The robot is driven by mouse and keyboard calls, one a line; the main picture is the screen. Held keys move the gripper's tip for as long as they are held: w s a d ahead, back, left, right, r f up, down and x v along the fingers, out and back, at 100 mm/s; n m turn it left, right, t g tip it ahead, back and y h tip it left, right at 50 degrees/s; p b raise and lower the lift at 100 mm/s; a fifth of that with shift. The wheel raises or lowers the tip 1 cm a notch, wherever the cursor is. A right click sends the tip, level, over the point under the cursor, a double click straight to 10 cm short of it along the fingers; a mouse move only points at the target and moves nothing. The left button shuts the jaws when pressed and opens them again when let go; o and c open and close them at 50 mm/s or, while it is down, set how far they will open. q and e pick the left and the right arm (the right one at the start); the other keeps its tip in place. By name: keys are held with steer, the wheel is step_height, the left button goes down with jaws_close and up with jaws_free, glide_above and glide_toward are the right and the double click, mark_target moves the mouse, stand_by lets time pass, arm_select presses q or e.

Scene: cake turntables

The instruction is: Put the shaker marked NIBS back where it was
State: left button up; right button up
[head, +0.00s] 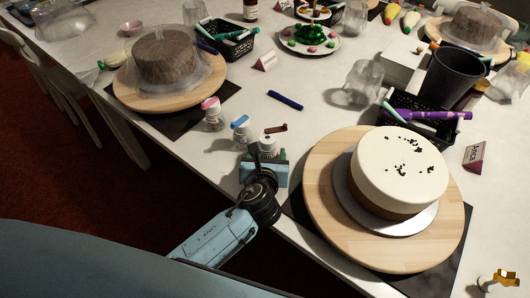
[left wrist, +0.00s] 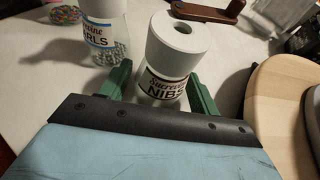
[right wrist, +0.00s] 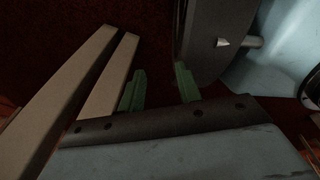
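The NIBS shaker (left wrist: 163,84), with a white lid and a dark-edged label, stands between the green fingers of my left gripper (left wrist: 161,88). The fingers flank its body closely; I cannot tell whether both touch it. In the head view the shaker (head: 268,143) is at the table's near edge, with my left gripper (head: 265,163) just in front. The blue-labelled PEARLS shaker (left wrist: 103,35) stands beside it on the left; it also shows in the head view (head: 241,133). A pink-lidded shaker (head: 212,115) is further left. My right gripper (right wrist: 160,88) is partly open and empty, away from the table.
A wooden turntable (head: 325,222) with a white cake (head: 400,165) bearing dark bits is close on the right. A brown-handled tool (head: 275,128) lies behind the shaker. A blue pen (head: 285,100) lies further back. A covered cake on another turntable (head: 130,95) is at left.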

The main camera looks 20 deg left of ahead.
arm_select(q)
steer(key=shift+o, duration=0.6)
steer(key=shift+f, duration=0.4)
arm_select(e)
steer(key=shift+s+d+f, duration=0.1)
steer(key=shift+d+f, duration=0.15)
steer(key=shift+f, duration=0.2)
arm_select(q)
steer(key=shift+r, duration=0.25)
steer(key=p+v, duration=0.1)
steer(key=v, duration=0.1)
steer(key=p+v, duration=0.4)
steer(key=shift+d+r, duration=0.45)
steer(key=shift+d, duration=0.05)
steer(key=p+v, duration=0.3)
steer(key=v, duration=0.2)
steer(key=shift+a, duration=0.1)
steer(key=shift+s+p, duration=0.3)
steer(key=shift+s, duration=0.15)
arm_select(e)
steer(key=a+r+g, duration=0.1)
steer(key=a+r, duration=0.3)
steer(key=r, duration=0.3)
steer(key=shift+w+a, duration=0.25)
steer(key=shift+a, duration=0.05)
